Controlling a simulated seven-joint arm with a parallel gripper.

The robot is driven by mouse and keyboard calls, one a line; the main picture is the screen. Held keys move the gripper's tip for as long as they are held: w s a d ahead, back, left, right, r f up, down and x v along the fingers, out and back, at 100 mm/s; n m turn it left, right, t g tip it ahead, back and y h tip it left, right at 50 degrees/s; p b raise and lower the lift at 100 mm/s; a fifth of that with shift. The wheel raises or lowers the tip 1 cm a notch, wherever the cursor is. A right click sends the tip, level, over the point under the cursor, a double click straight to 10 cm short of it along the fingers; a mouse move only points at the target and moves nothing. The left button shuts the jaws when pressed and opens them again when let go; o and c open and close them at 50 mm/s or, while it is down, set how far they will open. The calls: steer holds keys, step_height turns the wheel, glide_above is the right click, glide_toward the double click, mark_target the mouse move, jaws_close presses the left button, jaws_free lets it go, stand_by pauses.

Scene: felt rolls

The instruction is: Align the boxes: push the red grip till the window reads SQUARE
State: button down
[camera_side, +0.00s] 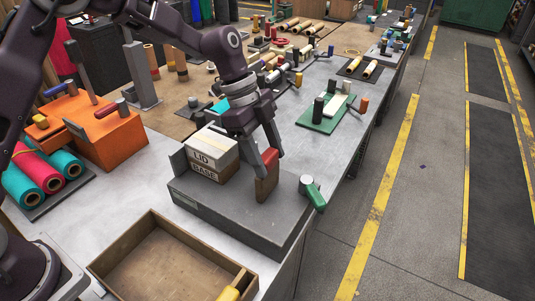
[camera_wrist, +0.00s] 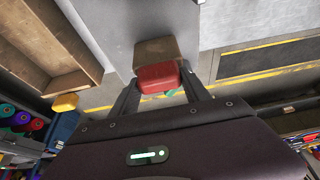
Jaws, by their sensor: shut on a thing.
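The red grip (camera_side: 271,157) tops a brown upright block (camera_side: 265,184) on a grey platform (camera_side: 225,215). My gripper (camera_side: 263,163) is shut on the red grip; in the wrist view the grip (camera_wrist: 158,77) sits between both fingers. Two stacked boxes, marked LID (camera_side: 207,157) and BASE (camera_side: 206,175), stand on the platform left of the block, with a gap between. The LID box looks roughly in line above the BASE box; I cannot tell exactly. No window reading is legible in either view.
A green-handled lever (camera_side: 314,193) stands at the platform's right end. An open wooden tray (camera_side: 125,243) lies in front. An orange machine (camera_side: 113,142) and teal and red rolls (camera_side: 45,170) are at left. A green board (camera_side: 322,123) lies behind.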

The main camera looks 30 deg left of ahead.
steer(key=a, duration=0.9)
steer(key=c, duration=0.5)
jaws_free()
steer(key=shift+r, duration=0.1)
